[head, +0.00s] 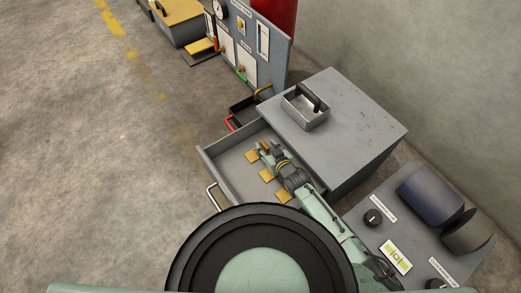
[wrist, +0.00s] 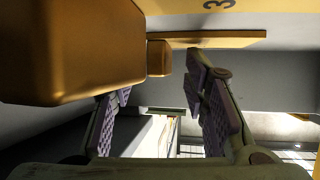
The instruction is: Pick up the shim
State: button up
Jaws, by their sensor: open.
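An open grey drawer (head: 228,176) holds several flat yellow plates, one of them at the drawer's far left (head: 251,156). A brass-coloured piece (head: 265,147), which may be the shim, shows by my fingertips in the head view. In the wrist view a large brass block (wrist: 75,45) fills the upper left, with a smaller brass part (wrist: 158,57) beside it. A yellow plate marked 3 (wrist: 205,6) is at the top. My gripper (head: 268,151) is inside the drawer, its fingers apart. In the wrist view nothing sits between the purple pads (wrist: 162,105). Contact with the brass cannot be told.
The grey cabinet (head: 355,115) stands right of the drawer with a metal tray (head: 304,108) on top. A gauge panel (head: 245,45) and a dark bin (head: 245,110) are behind. A console with a knob (head: 373,217) is at lower right. The floor at left is clear.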

jog(key=shift+w, duration=0.1)
jog(key=shift+c, duration=0.2)
grip_shut()
dwell(0.5)
